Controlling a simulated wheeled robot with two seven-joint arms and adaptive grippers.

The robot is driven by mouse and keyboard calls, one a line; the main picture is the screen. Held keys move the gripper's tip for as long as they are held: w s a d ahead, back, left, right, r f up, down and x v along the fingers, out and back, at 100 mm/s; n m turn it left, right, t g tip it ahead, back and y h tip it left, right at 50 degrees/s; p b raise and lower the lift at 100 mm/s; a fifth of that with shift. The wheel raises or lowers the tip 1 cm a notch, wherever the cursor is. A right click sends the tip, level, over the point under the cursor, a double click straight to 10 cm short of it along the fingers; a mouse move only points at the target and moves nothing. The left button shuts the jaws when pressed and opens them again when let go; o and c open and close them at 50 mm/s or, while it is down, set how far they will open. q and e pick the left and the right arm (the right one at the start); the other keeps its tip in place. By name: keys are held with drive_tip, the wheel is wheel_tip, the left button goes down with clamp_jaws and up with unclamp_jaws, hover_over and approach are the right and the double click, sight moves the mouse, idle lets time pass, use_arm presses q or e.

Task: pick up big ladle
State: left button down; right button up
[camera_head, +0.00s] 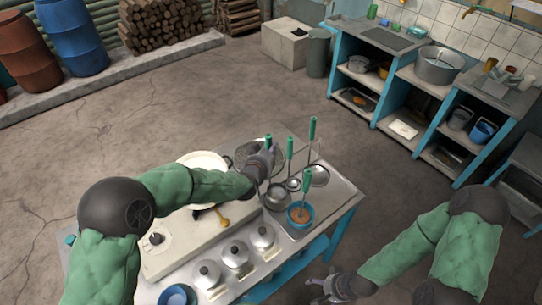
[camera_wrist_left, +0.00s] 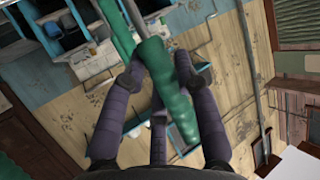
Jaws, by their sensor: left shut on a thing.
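My left gripper (camera_head: 266,163) is at the utensils on the far side of the metal table. It is shut on a green ladle handle (camera_head: 268,141). The handle also shows between the fingers (camera_wrist_left: 160,85) in the left wrist view. A big ladle bowl (camera_head: 277,198) is just below the gripper and seems to belong to this handle; the fingers hide the join. Other green-handled utensils stand close on the right, one with a small bowl (camera_head: 293,184). My right gripper (camera_head: 318,286) is low at the bottom, apart from the table, with its fingers spread and empty.
A blue bowl with brown contents (camera_head: 300,214) stands near the table's right edge. Several lidded pots (camera_head: 235,255) stand in front. A large pale pan (camera_head: 203,160) is partly behind my left arm. A blue-framed counter (camera_head: 400,75) stands at the back right. Open floor lies between.

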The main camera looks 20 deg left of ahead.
use_arm(q)
drive_tip(key=s+d+r+p, duration=0.1)
drive_tip(key=s+r+p, duration=0.1)
drive_tip(key=s+r, duration=0.2)
drive_tip(key=s+d+r+p, duration=0.1)
drive_tip(key=s+r+p, duration=0.1)
drive_tip(key=s+r, duration=0.3)
drive_tip(key=s, duration=0.4)
drive_tip(key=shift+s+r, duration=0.15)
drive_tip(key=shift+s, duration=0.15)
